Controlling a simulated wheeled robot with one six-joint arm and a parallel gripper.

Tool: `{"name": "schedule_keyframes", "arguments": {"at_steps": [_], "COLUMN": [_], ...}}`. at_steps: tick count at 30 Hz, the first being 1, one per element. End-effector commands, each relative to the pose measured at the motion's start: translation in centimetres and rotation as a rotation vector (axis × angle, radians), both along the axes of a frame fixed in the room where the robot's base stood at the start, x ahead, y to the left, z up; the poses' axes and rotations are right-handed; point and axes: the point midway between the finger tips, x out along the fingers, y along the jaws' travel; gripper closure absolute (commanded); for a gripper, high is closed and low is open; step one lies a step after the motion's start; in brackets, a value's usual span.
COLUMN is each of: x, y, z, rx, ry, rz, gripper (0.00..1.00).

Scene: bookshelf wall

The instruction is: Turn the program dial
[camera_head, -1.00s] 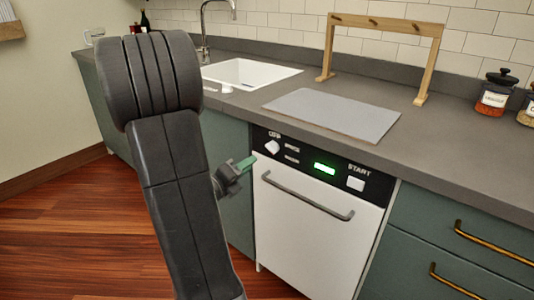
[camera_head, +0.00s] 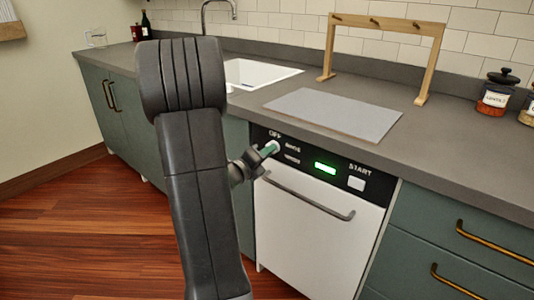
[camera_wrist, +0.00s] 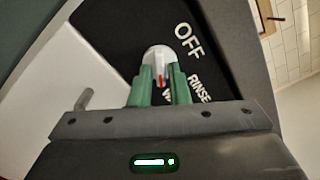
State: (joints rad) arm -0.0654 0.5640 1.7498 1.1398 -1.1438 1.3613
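The white program dial (camera_head: 273,147) is at the left end of the black control panel, just below the word OFF. In the wrist view the dial (camera_wrist: 157,54) shows a red mark on its lower part, between the fingers. My gripper (camera_head: 268,150) has green fingertips at the dial in the head view. In the wrist view the gripper's fingers (camera_wrist: 162,80) lie on either side of the dial's lower part. Whether they touch or press it cannot be told. The words OFF and RINSE show to the right of the dial; another label is partly hidden by a finger.
The dishwasher's white door (camera_head: 305,235) has a grey bar handle (camera_head: 310,196) below the panel. A green display (camera_head: 325,168) and START button (camera_head: 356,183) are to the dial's right. The grey counter (camera_head: 440,150) overhangs above. Open wooden floor (camera_head: 90,235) lies at the left.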

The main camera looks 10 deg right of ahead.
Motion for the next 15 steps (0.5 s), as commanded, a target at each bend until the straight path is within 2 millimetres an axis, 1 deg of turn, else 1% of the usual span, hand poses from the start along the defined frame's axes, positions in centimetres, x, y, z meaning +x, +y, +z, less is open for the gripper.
{"name": "schedule_keyframes", "arguments": {"at_steps": [1,2,10,15], "x": [-0.01,-0.01,-0.01,-0.03], "y": [0.01,0.02,0.03,0.03], "z": [0.0,0.01,-0.01,0.01], "rx": [0.0,0.0,-0.005,-0.033], "ry": [0.0,0.0,0.006,0.043], "rz": [0.0,0.0,0.0,0.0], "gripper": [0.95,1.0,1.0,1.0]}}
